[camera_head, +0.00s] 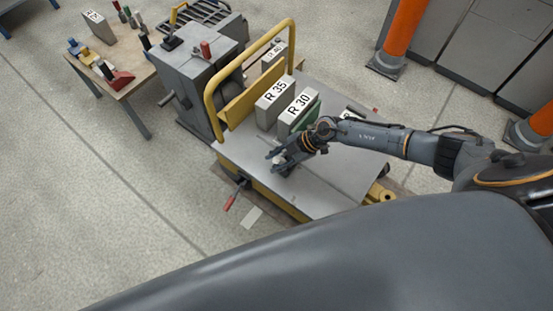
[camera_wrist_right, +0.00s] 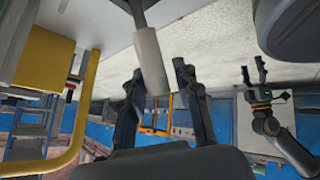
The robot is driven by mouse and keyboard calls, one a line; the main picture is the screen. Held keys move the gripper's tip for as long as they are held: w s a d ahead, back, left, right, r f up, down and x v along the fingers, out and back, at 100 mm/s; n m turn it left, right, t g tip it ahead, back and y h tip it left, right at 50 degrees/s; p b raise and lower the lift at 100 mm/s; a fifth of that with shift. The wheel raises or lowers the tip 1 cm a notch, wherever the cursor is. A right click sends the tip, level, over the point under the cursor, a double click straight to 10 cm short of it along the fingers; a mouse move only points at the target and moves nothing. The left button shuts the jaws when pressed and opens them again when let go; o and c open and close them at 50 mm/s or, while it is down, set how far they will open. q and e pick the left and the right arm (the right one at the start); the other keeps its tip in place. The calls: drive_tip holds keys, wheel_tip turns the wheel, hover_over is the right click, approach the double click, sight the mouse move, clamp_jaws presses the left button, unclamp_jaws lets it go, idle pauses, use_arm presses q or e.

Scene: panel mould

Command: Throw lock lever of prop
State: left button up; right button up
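A pale cylindrical grip on a grey rod (camera_wrist_right: 151,60), perhaps the lock lever, hangs between the fingers of my right gripper (camera_wrist_right: 157,75) in the right wrist view. A gap shows on the right side of the grip, so the fingers are open around it. In the head view my right gripper (camera_head: 278,160) is low over the cart top near its front. The prop itself cannot be told apart there. A second gripper, which looks like my left gripper (camera_wrist_right: 254,75), shows open and empty at the right of the wrist view.
The yellow-railed cart (camera_head: 228,150) carries grey blocks marked R 35 (camera_head: 272,103) and R 30 (camera_head: 298,108). A red-handled lever (camera_head: 232,200) sticks out at its front left. A tool table (camera_head: 120,80) and orange posts (camera_head: 405,28) stand around. Floor at left is clear.

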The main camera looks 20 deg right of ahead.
drive_tip(key=shift+r, duration=0.1)
drive_tip(key=v, duration=1.2)
idle(0.4)
